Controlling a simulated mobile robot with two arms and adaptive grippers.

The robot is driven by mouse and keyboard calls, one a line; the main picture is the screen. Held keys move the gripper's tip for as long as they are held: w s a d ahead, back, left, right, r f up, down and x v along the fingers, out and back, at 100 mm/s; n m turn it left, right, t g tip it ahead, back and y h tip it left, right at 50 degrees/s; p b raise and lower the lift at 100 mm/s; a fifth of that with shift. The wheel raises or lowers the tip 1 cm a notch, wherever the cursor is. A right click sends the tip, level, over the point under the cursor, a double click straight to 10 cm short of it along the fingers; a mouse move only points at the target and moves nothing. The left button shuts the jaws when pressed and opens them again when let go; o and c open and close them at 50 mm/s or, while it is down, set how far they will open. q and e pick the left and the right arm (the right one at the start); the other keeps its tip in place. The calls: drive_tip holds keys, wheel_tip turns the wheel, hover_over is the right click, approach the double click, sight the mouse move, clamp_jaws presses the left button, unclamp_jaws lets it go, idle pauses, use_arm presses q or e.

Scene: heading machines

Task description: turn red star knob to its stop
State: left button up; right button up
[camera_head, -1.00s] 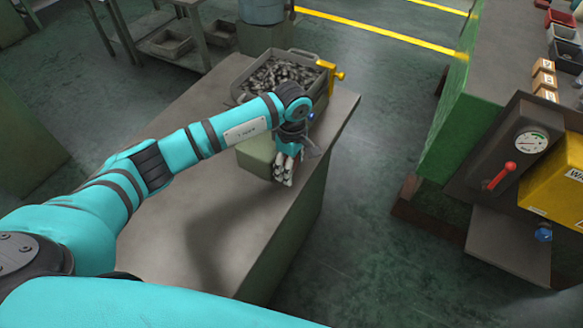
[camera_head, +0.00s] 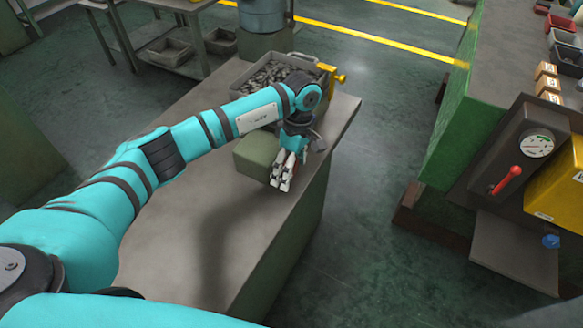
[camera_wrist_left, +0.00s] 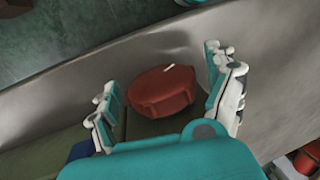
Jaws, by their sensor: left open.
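The red star knob (camera_wrist_left: 162,90) shows in the left wrist view, with a short white mark on its top near the far edge. My left gripper (camera_wrist_left: 170,92) is open, with one finger on each side of the knob and a visible gap on both sides. In the head view my left gripper (camera_head: 281,184) points down beside a green box (camera_head: 257,152) at the edge of the grey bench (camera_head: 190,235). The knob is hidden there behind my gripper. My right gripper is not in view.
A grey bin of metal parts (camera_head: 270,75) with a yellow fitting (camera_head: 333,76) stands behind my left wrist. At the right is a green machine with a gauge (camera_head: 537,144), a red lever (camera_head: 507,180) and a blue knob (camera_head: 551,241). The floor between is clear.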

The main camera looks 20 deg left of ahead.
use_arm(q)
drive_tip(key=shift+r, duration=0.5)
drive_tip(key=v, duration=0.3)
drive_tip(key=s+v, duration=0.1)
drive_tip(key=v, duration=0.5)
drive_tip(key=shift+s+a+r, duration=0.15)
drive_tip(key=shift+s, duration=0.3)
